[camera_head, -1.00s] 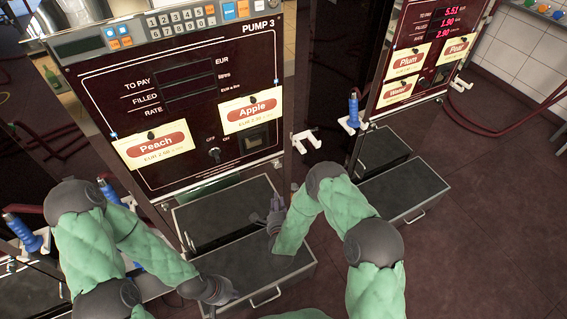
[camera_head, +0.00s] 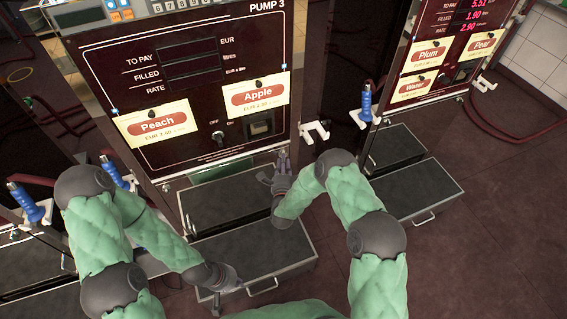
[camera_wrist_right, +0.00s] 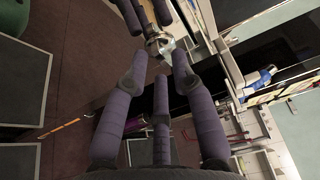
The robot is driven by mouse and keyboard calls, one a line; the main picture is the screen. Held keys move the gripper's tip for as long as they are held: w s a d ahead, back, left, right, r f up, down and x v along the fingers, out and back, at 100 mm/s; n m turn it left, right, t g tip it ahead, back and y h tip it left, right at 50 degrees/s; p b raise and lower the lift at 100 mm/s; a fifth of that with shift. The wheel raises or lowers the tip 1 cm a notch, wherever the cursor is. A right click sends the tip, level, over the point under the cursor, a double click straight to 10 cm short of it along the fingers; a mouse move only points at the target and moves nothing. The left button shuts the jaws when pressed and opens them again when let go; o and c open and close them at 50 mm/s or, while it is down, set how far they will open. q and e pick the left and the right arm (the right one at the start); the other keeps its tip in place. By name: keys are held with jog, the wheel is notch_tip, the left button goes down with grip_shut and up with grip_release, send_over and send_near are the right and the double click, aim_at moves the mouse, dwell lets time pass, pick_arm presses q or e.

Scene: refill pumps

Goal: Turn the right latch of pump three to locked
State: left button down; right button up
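Pump three (camera_head: 195,95) stands in front of me in the head view, with Peach and Apple labels on its dark panel. My right gripper (camera_head: 282,163) is at the lower right corner of this pump. In the right wrist view, its fingers (camera_wrist_right: 160,64) are spread apart, with a small metal piece (camera_wrist_right: 162,43) just beyond the tips. This looks like the right latch, but its position cannot be read, and I cannot tell whether the fingers touch it. My left gripper (camera_head: 222,282) hangs low over the front drawer, away from the panel; its fingers are too small to judge.
Grey drawer boxes (camera_head: 262,245) jut out below the pump. A neighbouring pump (camera_head: 440,60) with Plum, Pear and Water labels stands at the right. A blue-handled nozzle (camera_head: 366,104) and white holder (camera_head: 314,132) sit between the pumps.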

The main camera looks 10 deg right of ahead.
jog(key=shift+w+d, duration=0.1)
jog(key=shift+w, duration=0.4)
grip_shut()
